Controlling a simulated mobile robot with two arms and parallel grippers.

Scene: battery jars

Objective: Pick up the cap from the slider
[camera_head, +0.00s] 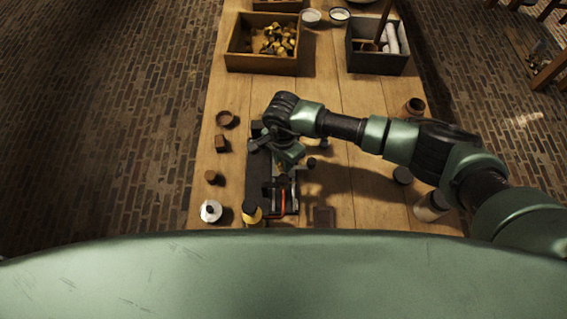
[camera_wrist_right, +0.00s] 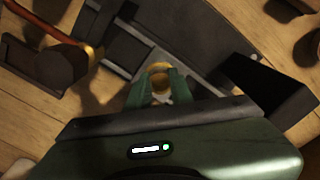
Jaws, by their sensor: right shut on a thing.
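My right gripper (camera_head: 287,160) reaches in from the right and is over the far part of a dark metal fixture with a slider (camera_head: 258,180). In the right wrist view its green fingers (camera_wrist_right: 158,88) are shut on a small round brownish-yellow cap (camera_wrist_right: 158,70). The fixture's dark plates and grey rails (camera_wrist_right: 128,45) lie beneath and around the fingers. I cannot tell whether the cap still touches the slider. The arm hides the cap in the head view. My left gripper is not in view.
A yellow bottle with a dark top (camera_head: 252,212) and a silver round jar (camera_head: 210,211) stand at the near edge. Small brown pieces (camera_head: 221,144) line the left side. A wooden bin (camera_head: 262,64) and a dark box (camera_head: 377,63) stand at the back.

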